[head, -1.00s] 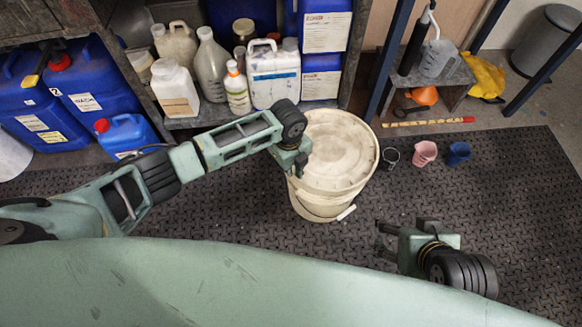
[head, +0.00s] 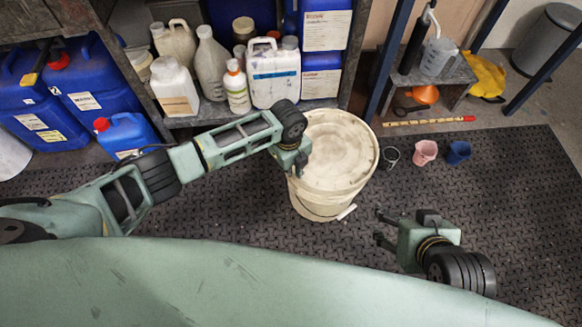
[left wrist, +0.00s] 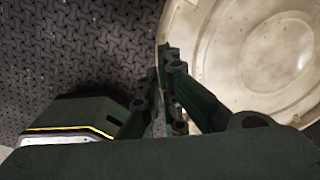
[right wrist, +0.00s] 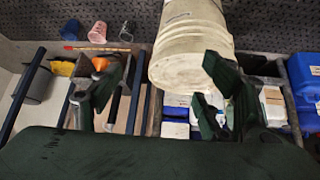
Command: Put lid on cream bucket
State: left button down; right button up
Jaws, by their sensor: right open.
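The cream bucket (head: 322,203) stands upright on the black mat in the middle of the head view; it also shows in the right wrist view (right wrist: 190,45). A round, stained cream lid (head: 340,150) covers its top; I cannot tell whether it is fully seated. In the left wrist view the lid (left wrist: 225,60) fills the upper right. My left gripper (head: 292,170) is at its left edge, its fingers (left wrist: 162,85) closed about the rim, the contact partly hidden. My right gripper (head: 380,226) is open and empty, apart from the bucket at its lower right.
Three small cups, black (head: 390,157), pink (head: 425,152) and blue (head: 458,153), stand right of the bucket. Behind it are shelved bottles and white jugs (head: 273,75). Blue canisters (head: 85,90) stand at the left. The mat (head: 520,200) is clear at the right.

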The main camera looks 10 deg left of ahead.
pick_arm(q)
jog(key=shift+f, duration=0.1)
pick_arm(e)
jog(key=shift+w+a+r, duration=0.1)
jog(key=shift+w+r, duration=0.05)
jog(key=shift+w, duration=0.1)
jog(key=shift+w, duration=0.1)
pick_arm(q)
jog(key=shift+f+b, duration=0.3)
jog(key=shift+f, duration=0.15)
pick_arm(e)
jog(key=shift+w+a+r+t, duration=0.2)
jog(key=shift+w+r+t, duration=0.25)
jog(key=shift+w, duration=0.2)
jog(key=shift+w+a+r+t, duration=0.2)
jog(key=shift+w+r+t, duration=0.25)
jog(key=shift+w, duration=0.15)
pick_arm(q)
jog(key=c, duration=1.9)
grip_release()
jog(key=shift+c, duration=0.2)
jog(key=shift+o, duration=0.4)
